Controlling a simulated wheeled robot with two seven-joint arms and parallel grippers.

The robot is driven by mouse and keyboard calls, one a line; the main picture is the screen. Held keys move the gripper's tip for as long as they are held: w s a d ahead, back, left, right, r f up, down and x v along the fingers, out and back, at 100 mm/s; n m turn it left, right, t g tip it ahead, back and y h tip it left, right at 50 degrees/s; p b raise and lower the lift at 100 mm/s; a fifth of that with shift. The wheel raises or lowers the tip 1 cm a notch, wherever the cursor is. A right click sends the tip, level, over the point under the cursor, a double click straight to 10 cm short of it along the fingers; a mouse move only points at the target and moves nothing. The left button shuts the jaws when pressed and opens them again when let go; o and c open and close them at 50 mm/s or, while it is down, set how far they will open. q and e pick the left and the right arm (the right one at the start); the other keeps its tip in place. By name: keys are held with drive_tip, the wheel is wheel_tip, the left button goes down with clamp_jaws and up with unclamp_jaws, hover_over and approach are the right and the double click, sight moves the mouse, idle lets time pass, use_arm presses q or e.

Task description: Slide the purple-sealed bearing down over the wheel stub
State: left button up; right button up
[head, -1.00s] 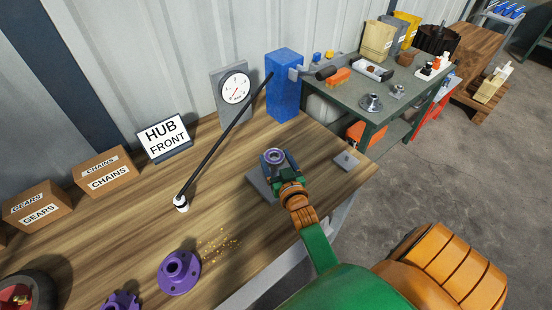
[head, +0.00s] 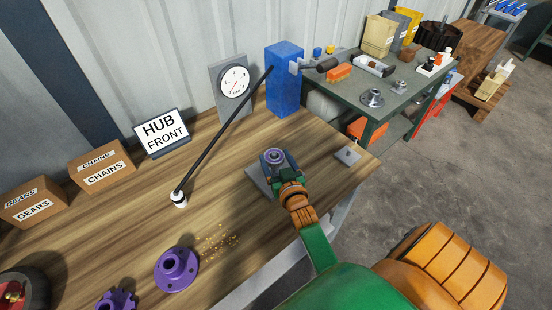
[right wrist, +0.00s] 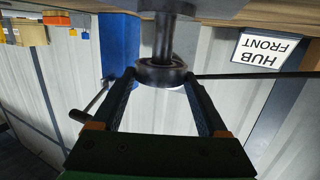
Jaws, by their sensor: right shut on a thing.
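The purple-sealed bearing (head: 274,156) is a small ring with a purple-grey face, held over the grey base plate (head: 256,179) on the bench. My right gripper (head: 276,160) is shut on it, with one finger on each side. In the right wrist view, which is upside down, the bearing (right wrist: 160,73) sits between the fingertips at the free end of the grey wheel stub (right wrist: 163,38). The stub rises from a round flange, and the bearing looks lined up with it. I cannot tell whether the bearing is around the tip or just touching it. My left gripper is not in view.
A blue block (head: 284,80) and a dial gauge (head: 234,82) stand behind, with a black rod (head: 225,135) leaning across. A purple flanged hub (head: 176,269) lies front left. A small grey plate (head: 347,155) lies to the right.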

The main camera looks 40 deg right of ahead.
drive_tip(key=shift+f+b, duration=1)
drive_tip(key=shift+f, duration=0.2)
drive_tip(key=o, duration=1.6)
drive_tip(key=shift+c, duration=0.2)
drive_tip(key=v, duration=0.7)
drive_tip(key=shift+s+p, duration=0.15)
drive_tip(key=shift+p, duration=0.25)
